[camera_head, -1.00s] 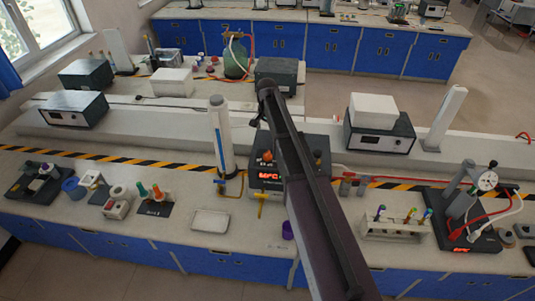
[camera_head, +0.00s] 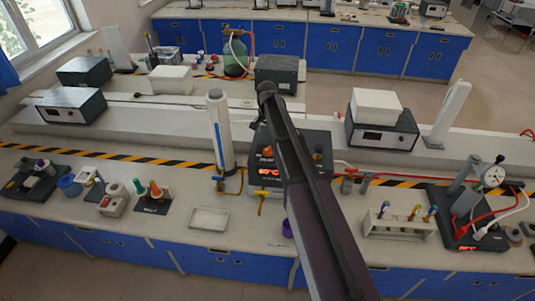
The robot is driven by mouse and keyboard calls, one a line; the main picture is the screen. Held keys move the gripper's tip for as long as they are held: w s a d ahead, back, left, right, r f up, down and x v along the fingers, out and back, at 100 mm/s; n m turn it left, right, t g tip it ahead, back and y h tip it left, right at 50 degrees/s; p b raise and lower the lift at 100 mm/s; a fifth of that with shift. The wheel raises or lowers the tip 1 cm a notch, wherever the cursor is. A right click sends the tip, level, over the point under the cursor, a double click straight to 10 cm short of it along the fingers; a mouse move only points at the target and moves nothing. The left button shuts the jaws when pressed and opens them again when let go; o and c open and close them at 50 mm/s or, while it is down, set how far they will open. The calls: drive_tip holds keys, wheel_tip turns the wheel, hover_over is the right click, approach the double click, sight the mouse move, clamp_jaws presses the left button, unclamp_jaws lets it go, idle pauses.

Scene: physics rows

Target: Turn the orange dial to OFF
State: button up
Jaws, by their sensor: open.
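The orange dial (camera_head: 267,153) is a small orange knob on the front of a dark box-shaped device (camera_head: 321,138) on the near bench. A lit red display (camera_head: 269,172) sits just below the dial. The dial's pointer and markings are too small to read. My dark arm rises from the bottom right and crosses in front of the device, hiding its middle. My gripper does not show; the arm's visible upper end is a dark joint above and behind the device.
A white cylinder (camera_head: 221,135) stands close left of the device, with yellow tubing and taps by its foot. A white tray (camera_head: 209,219) lies in front. A test-tube rack (camera_head: 399,223) and a gauge stand (camera_head: 468,204) are to the right. Some bench left of the tray is clear.

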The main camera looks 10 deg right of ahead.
sight(267, 149)
drive_tip(key=shift+f+b, duration=4.4)
drive_tip(key=shift+f, duration=0.3)
drive_tip(key=c, duration=1.2)
